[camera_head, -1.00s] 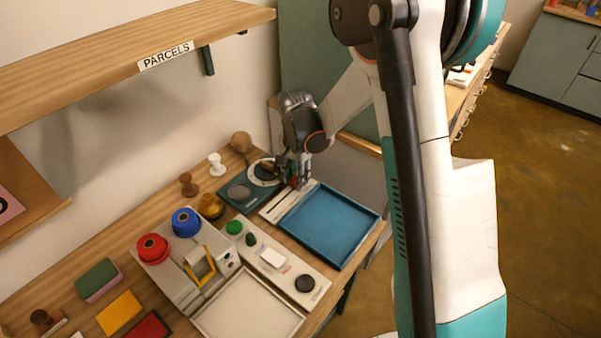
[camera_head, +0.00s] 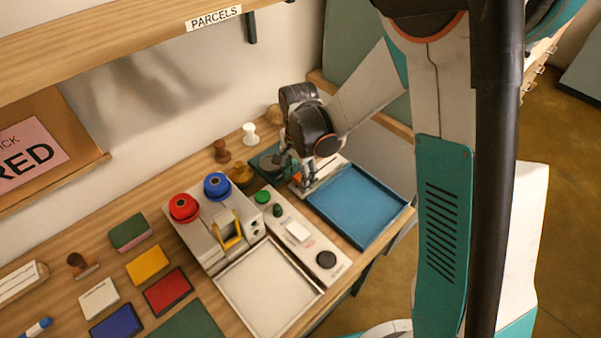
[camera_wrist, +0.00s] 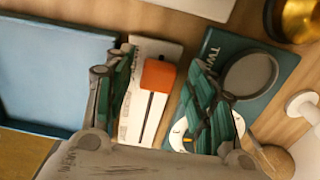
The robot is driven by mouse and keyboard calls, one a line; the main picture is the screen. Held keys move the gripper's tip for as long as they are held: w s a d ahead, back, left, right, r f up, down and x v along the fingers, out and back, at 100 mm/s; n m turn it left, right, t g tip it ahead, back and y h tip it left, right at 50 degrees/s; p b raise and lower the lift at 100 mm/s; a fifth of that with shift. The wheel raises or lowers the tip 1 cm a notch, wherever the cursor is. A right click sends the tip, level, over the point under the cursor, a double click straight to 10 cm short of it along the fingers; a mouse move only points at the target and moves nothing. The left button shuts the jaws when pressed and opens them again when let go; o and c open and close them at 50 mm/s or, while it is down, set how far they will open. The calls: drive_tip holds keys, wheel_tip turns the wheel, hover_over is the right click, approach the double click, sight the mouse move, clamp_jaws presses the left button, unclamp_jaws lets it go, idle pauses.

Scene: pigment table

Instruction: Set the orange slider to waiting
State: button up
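The orange slider (camera_wrist: 158,74) is a block-shaped knob on a white panel (camera_wrist: 138,112) in the wrist view, near the top end of a dark slot. In the head view a bit of orange slider (camera_head: 298,177) shows beside my fingers. My gripper (camera_wrist: 163,62) is open, with one finger on each side of the knob and gaps visible on both sides. My gripper (camera_head: 304,186) hangs low over the panel (camera_head: 328,172) in the head view and hides part of it. The panel's printed labels are too small and partly covered to read.
A blue tray (camera_head: 358,205) lies beside the panel. A teal plate with a grey disc (camera_wrist: 251,76) and a round white dial (camera_wrist: 180,136) stand on the other side. A brass pot (camera_wrist: 301,18) is near. A controller with red and blue knobs (camera_head: 217,186) stands left.

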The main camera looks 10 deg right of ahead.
wheel_tip(320, 180, up, 12)
idle(0.7)
drive_tip(key=shift+d, duration=0.1)
idle(0.3)
drive_tip(key=s+d+r+n+t, duration=0.3)
drive_tip(key=s+d+r+n, duration=0.1)
drive_tip(key=s, duration=0.5)
drive_tip(key=s+d+r+n+t, duration=0.4)
drive_tip(key=s+d+n, duration=0.3)
drive_tip(key=s, duration=0.2)
drive_tip(key=shift+d+r, duration=0.15)
drive_tip(key=shift+r, duration=0.6)
idle(1.7)
